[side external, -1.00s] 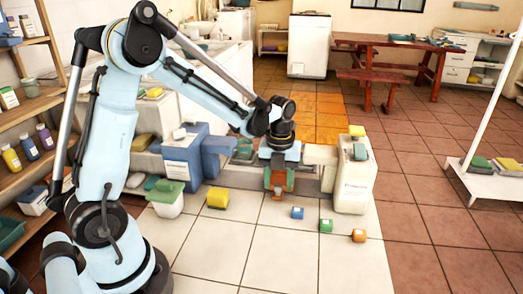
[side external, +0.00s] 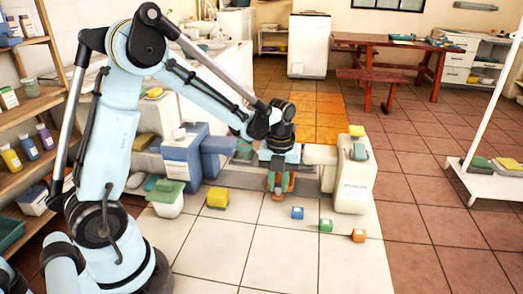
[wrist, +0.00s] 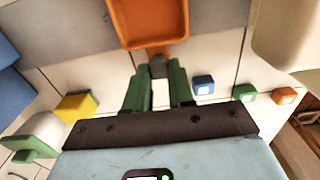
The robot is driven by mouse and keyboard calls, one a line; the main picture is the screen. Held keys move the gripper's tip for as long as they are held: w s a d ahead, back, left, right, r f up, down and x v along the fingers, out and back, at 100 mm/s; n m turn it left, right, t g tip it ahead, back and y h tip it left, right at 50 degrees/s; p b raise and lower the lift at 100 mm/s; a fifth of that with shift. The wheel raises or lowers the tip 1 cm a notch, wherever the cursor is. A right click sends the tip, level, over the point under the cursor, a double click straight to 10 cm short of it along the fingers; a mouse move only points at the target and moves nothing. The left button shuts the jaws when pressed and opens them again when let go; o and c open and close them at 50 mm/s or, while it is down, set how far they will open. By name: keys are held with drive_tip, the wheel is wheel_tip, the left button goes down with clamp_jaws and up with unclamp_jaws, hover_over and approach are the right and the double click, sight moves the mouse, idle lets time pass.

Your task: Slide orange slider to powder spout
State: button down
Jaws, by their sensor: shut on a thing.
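The orange slider (wrist: 150,22) is a tray-like orange piece with a small grey knob (wrist: 158,66). My gripper (wrist: 159,78) has green fingers, shut on this knob from both sides. In the side external view the slider (side external: 291,184) is partly hidden behind my gripper (side external: 279,183), on a low grey track (side external: 240,178). It sits between a blue container with a blue spout (side external: 217,146) on the left and a white container with a pale spout (side external: 320,155) on the right. I cannot read the labels well enough to tell which spout is for powder.
A white tub with a green lid (side external: 166,194) stands left.

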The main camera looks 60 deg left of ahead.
drive_tip(key=w+d, duration=0.5)
drive_tip(key=shift+w+d, duration=0.2)
drive_tip(key=shift+w, duration=0.05)
drive_tip(key=c, duration=1)
unclamp_jaws()
drive_tip(key=shift+o, duration=0.2)
drive_tip(key=shift+r, duration=0.1)
wheel_tip(320, 180, up, 12)
drive_tip(key=shift+s, duration=0.1)
